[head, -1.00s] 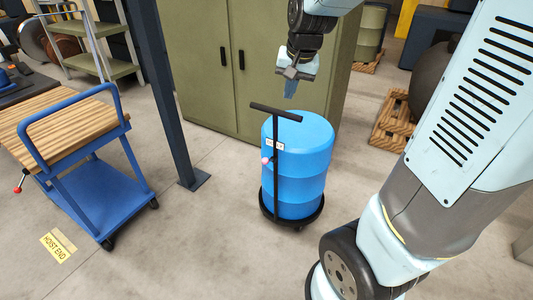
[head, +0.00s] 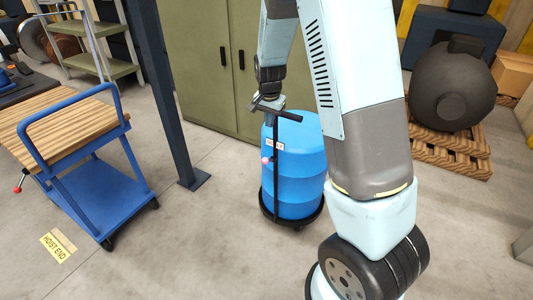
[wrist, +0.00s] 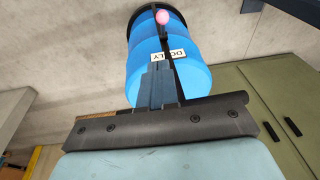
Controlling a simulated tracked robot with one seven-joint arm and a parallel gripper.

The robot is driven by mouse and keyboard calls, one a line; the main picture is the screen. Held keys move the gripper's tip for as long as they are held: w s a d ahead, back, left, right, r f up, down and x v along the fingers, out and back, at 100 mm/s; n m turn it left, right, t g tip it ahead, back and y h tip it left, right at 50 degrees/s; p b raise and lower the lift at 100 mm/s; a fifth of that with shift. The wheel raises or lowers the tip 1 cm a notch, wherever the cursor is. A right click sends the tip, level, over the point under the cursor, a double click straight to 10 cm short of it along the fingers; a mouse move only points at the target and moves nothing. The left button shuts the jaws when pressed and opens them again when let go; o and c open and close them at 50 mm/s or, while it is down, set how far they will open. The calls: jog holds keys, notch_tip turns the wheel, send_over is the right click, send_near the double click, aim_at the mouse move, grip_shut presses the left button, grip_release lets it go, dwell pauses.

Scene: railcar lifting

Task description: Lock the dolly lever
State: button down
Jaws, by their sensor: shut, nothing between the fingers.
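The blue drum (head: 300,165) stands upright on a round black dolly (head: 291,219) with a tall T-shaped handle (head: 276,165). A lever with a pink ball knob (head: 266,160) sits partway up the handle post, beside a white label. In the wrist view the pink knob (wrist: 163,17) shows beyond the fingertips, near the dolly rim, and the label (wrist: 167,56) reads DOLLY. My gripper (head: 268,108) is at the handle's top bar, above the knob; I cannot tell whether it touches the bar. In the wrist view its blue-grey fingers (wrist: 157,82) are together and empty.
A blue cart (head: 95,190) with a wooden top and a red-knobbed lever (head: 19,188) stands at left. A dark post (head: 168,100) rises between cart and drum. A green cabinet (head: 205,60) is behind the drum. A dark round tank (head: 452,90) sits on a pallet at right.

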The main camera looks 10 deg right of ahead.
aim_at(267, 159)
jog(key=shift+w+f+m, duration=0.1)
jog(key=shift+w+f, duration=0.15)
jog(key=shift+f, duration=0.35)
jog(key=shift+w+f+m, duration=0.1)
jog(key=shift+w+f, duration=0.2)
jog(key=shift+f, duration=0.3)
jog(key=shift+w+f+m, duration=0.1)
jog(key=shift+w+f, duration=0.15)
jog(key=shift+f, duration=0.35)
jog(key=shift+f, duration=0.1)
jog(key=f, duration=0.4)
jog(key=w+f, duration=0.1)
jog(key=f, duration=0.7)
jog(key=shift+w+f, duration=0.25)
jog(key=shift+a+f, duration=0.2)
jog(key=shift+f, duration=0.25)
jog(key=shift+s+f, duration=0.1)
